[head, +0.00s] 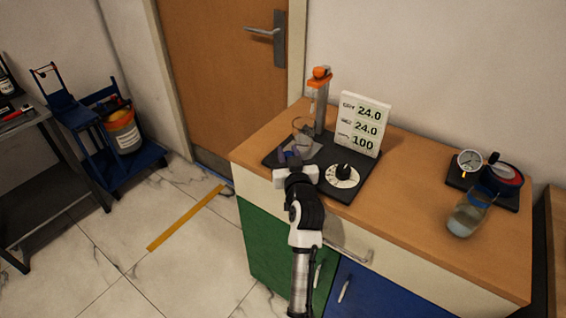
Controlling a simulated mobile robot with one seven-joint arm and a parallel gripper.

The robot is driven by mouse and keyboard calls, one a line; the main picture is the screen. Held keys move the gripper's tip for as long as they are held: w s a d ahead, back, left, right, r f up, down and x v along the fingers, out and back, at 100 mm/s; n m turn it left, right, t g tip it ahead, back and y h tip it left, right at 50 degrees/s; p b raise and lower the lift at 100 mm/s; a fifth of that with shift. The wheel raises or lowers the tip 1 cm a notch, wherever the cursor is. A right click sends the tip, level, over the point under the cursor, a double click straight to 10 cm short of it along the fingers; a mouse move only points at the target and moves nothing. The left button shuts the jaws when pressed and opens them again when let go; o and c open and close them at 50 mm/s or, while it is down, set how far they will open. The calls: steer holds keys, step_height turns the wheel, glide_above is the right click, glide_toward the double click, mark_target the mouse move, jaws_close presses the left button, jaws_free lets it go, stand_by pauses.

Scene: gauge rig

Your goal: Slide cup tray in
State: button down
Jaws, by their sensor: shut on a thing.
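The gauge rig's black base (358,187) sits on the wooden cabinet top. A grey column (320,112) with an orange head stands at its back. A pale grey piece (304,147), apparently the cup tray, lies on the base in front of the column; its details are too small to tell. My gripper (289,158) reaches over the base from the front and is shut at the near left edge of this piece. The fingers hide the place where they hold it.
A white display (364,123) reading 24.0, 24.0 and 100 and a dial with a black knob (343,170) stand right of my gripper. Farther right are a jar (467,214) and a round gauge (470,161). The middle of the cabinet top (410,200) is clear.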

steer(key=c, duration=1.5)
jaws_free()
steer(key=b+v, duration=0.4)
steer(key=v, duration=0.9)
steer(key=shift+s, duration=0.35)
steer(key=shift+o, duration=0.5)
steer(key=shift+d, duration=0.1)
